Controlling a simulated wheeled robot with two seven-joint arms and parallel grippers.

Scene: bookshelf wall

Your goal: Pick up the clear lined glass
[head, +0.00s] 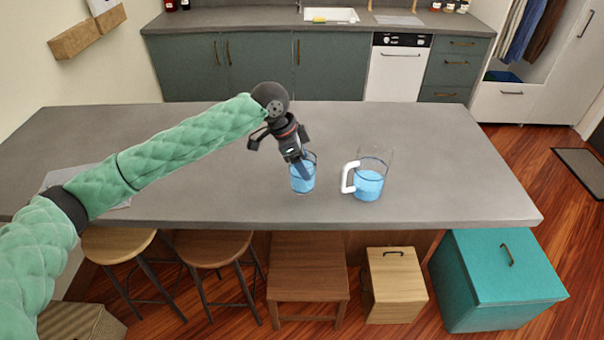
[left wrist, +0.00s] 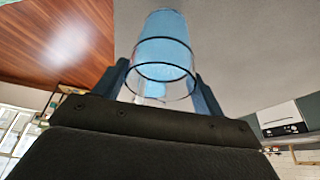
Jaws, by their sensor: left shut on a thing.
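The clear lined glass (head: 302,180) has dark rings and a blue lower part. It is upright at the island counter, near its front edge; I cannot tell whether its base touches the top. My left gripper (head: 304,164) comes down from above and is shut on it, hiding part of its rim. In the left wrist view the glass (left wrist: 163,60) shows between the two fingers, its ringed rim towards the camera and its blue part beyond. My right gripper is not in view.
A clear mug (head: 369,184) with a white handle and blue lower part stands just right of the glass. The grey counter (head: 440,150) is bare farther right. Stools, a wooden box (head: 396,290) and a teal chest (head: 500,275) stand along its front.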

